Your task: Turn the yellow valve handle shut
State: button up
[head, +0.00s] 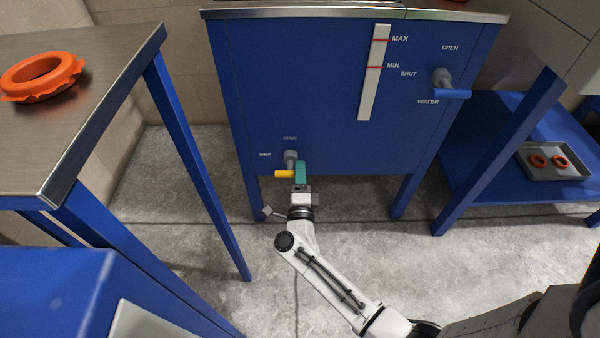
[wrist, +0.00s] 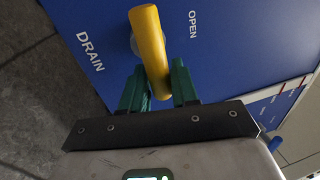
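The yellow valve handle (head: 284,173) sits low on the front of the blue cabinet, on a grey hub (head: 290,157). It lies about level, its left end bare on the side of the SHUT label (head: 265,155); OPEN stands above the hub. My gripper (head: 300,172) covers the handle's right part in the head view. In the wrist view the handle (wrist: 152,45) runs down between the two teal fingers (wrist: 159,88), one on each side. DRAIN and OPEN show on the panel.
A blue WATER handle (head: 452,94) is higher on the cabinet (head: 310,90), at right. A steel-topped table (head: 110,100) with an orange ring (head: 42,76) stands left. A low blue shelf with a tray (head: 545,172) is right. Cabinet legs flank my arm; the floor between is clear.

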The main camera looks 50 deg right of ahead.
jog(key=shift+o, duration=1.3)
jog(key=p+v, duration=0.2)
jog(key=v, duration=0.9)
